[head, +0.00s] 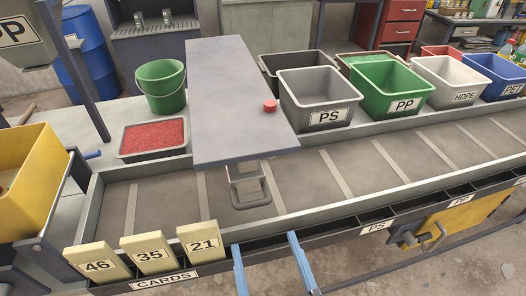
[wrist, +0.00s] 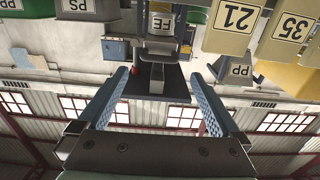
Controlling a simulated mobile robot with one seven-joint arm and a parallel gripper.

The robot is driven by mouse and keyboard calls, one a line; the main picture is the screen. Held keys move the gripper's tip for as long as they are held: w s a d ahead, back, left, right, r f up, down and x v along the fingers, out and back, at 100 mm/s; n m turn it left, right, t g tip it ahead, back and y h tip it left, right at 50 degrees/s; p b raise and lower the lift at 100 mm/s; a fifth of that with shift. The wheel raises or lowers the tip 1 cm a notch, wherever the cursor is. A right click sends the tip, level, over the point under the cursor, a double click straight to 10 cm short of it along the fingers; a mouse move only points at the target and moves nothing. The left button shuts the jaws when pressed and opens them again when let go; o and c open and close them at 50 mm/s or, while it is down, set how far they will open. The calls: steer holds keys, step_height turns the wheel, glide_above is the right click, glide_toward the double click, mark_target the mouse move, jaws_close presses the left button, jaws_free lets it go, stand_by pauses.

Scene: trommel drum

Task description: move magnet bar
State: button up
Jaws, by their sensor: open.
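My gripper (head: 266,240) shows as two blue fingers at the bottom of the head view, spread apart and empty, nearer than the handle. In the wrist view my gripper (wrist: 160,75) is open, fingers on either side of a dark plate with a grey block in front of it. I cannot tell the distance between fingers and handle.
Cards marked 46, 35 and 21 (head: 205,243) stand at the near left rail. A green bucket (head: 160,87) and a tray of red granules (head: 152,138) stand left of the bar. Bins marked PS (head: 318,98), PP (head: 388,88) and others line the far right. The belt (head: 345,165) is clear.

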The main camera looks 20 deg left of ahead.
mark_target(249, 190)
steer(key=p+x, duration=0.1)
steer(key=x, duration=0.2)
steer(key=p+x, duration=0.2)
steer(key=x, duration=0.2)
steer(key=p+x, duration=0.1)
steer(key=x, duration=0.3)
steer(key=shift+w+a+r+p, duration=0.15)
steer(key=shift+r+p, duration=0.15)
steer(key=shift+r, duration=0.05)
steer(key=shift+w+a+f, duration=0.15)
steer(key=shift+w+a, duration=0.2)
steer(key=shift+w, duration=0.2)
jaws_close()
